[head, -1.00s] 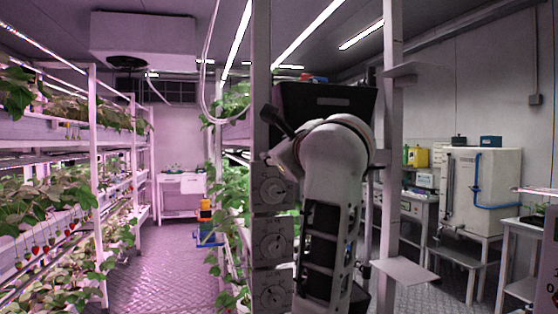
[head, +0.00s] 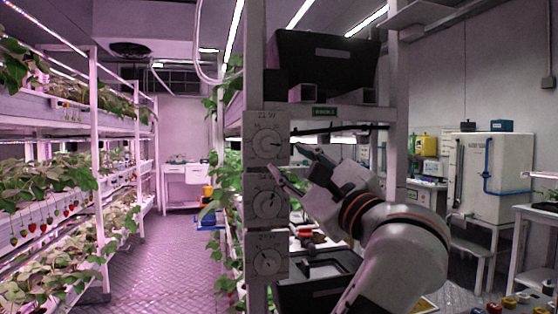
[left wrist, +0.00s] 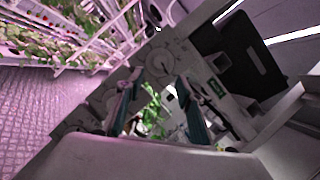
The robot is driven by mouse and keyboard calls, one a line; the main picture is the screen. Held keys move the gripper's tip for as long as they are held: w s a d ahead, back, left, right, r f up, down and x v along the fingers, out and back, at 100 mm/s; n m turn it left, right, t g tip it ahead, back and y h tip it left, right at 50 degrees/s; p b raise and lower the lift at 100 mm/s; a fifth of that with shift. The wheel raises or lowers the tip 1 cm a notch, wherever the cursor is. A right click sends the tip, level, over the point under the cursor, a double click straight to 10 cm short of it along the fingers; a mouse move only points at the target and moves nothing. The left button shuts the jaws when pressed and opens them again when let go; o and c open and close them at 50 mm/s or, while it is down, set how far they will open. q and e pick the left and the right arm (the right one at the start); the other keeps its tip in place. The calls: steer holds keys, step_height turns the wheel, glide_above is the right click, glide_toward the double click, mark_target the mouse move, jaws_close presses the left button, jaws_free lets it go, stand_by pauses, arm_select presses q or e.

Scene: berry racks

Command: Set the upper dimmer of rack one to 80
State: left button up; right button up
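Three white dial boxes are stacked on the rack post in the head view. The upper dimmer (head: 268,143) is on top, the middle one (head: 268,203) below it, and the lower one (head: 266,261) at the bottom. Their markings are too small to read surely. My left gripper (head: 286,161) is open and empty, its fingertips just right of the boxes, between the heights of the upper and middle dials. In the left wrist view the two dark fingers (left wrist: 155,92) stand apart, with a dial box (left wrist: 160,62) beyond them. My right gripper is not in view.
A black crate (head: 325,62) sits on the rack above, with a small green label (head: 324,112) below it. Dark trays and tools lie on lower shelves behind my arm. Strawberry racks (head: 95,160) line the left, and the aisle floor (head: 150,265) is clear.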

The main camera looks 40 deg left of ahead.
mark_target(271, 146)
arm_select(q)
steer(key=x, duration=0.7)
steer(key=shift+a+r, duration=0.15)
steer(key=shift+r, duration=0.1)
jaws_close()
